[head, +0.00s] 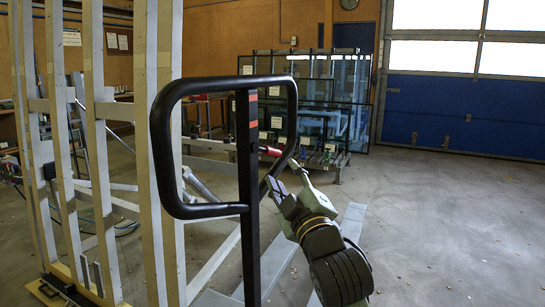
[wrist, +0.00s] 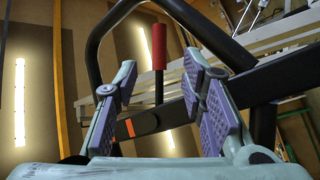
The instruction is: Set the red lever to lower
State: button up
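The red lever (head: 270,151) sticks out to the right from the black upright post in the head view, about level. In the wrist view the red lever (wrist: 159,45) shows a red grip on a black stem, lined up with the gap between my two fingers. My gripper (head: 284,176) is just right of and below the lever's end in the head view. In the wrist view my gripper (wrist: 160,75) has its fingers spread with purple pads, and nothing is held. The lever looks beyond or near the fingertips; I see no contact.
A black looped handle (head: 160,150) surrounds the post and lever. Pale upright frame bars (head: 165,120) stand to the left. A rack with glass panes (head: 345,100) stands behind. The concrete floor (head: 450,220) at the right is open, up to a blue door (head: 430,105).

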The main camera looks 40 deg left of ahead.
aim_at(273, 155)
jog(key=p+x, duration=0.3)
jog(key=x, duration=0.7)
jog(key=shift+w+a+r, duration=0.1)
jog(key=shift+a, duration=0.1)
grip_shut()
dwell(0.5)
